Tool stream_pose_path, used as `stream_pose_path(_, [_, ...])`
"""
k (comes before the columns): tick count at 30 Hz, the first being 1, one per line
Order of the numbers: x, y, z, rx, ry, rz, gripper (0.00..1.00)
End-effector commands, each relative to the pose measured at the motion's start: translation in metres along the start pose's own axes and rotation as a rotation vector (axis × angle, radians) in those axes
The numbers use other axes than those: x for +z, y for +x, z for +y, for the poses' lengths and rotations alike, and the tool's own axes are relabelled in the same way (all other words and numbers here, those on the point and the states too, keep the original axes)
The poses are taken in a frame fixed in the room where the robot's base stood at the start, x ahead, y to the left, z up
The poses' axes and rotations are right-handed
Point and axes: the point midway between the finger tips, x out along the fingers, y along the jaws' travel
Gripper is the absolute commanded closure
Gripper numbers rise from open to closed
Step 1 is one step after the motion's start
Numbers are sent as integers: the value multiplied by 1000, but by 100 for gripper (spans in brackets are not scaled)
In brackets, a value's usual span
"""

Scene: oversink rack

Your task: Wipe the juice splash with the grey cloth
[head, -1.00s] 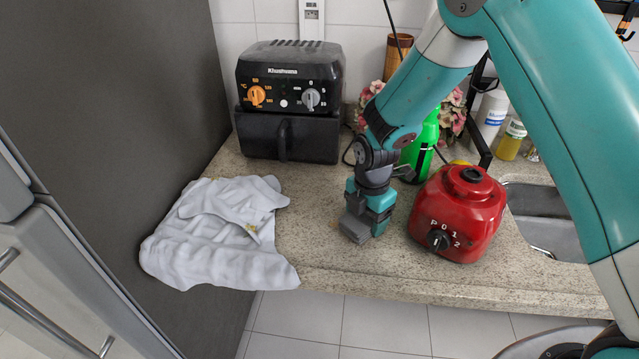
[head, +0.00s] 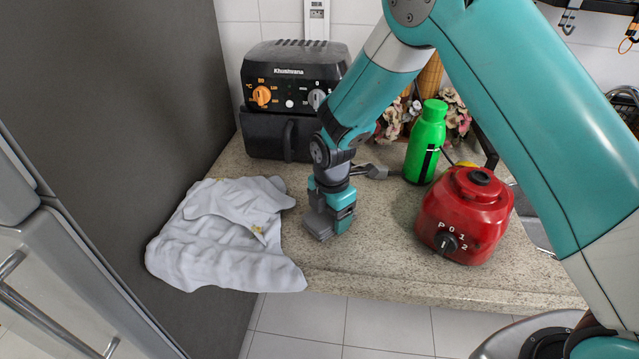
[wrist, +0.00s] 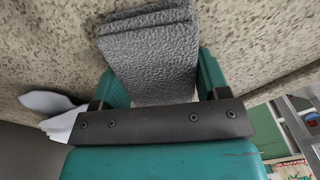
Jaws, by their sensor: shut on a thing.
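My gripper (head: 333,207) points down at the stone counter, between the white cloth and the red blender base. It is shut on the grey cloth (wrist: 150,55), a thick folded pad between the two teal fingers in the wrist view. In the head view the grey cloth (head: 319,228) shows as a dark grey block under the fingers, at or very close to the counter surface; I cannot tell whether it presses on it. I cannot make out the juice splash in either current view; the cloth and gripper may hide it.
A crumpled white cloth (head: 225,240) lies left of my gripper, hanging over the front edge. A black air fryer (head: 290,95) stands behind. A red blender base (head: 465,215) and a green bottle (head: 426,145) stand to the right. The speckled counter (head: 375,255) is clear near the front.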

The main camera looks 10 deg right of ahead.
Motion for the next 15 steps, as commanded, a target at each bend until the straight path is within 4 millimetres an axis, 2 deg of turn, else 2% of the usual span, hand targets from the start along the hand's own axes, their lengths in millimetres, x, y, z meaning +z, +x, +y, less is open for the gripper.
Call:
stream_pose_path(4, [-6, 0, 5, 1, 6, 0, 54])
stream_pose_path(8, [-4, -28, 4, 5, 9, 0, 54])
stream_pose_path(15, [-4, -47, 3, 0, 9, 0, 54])
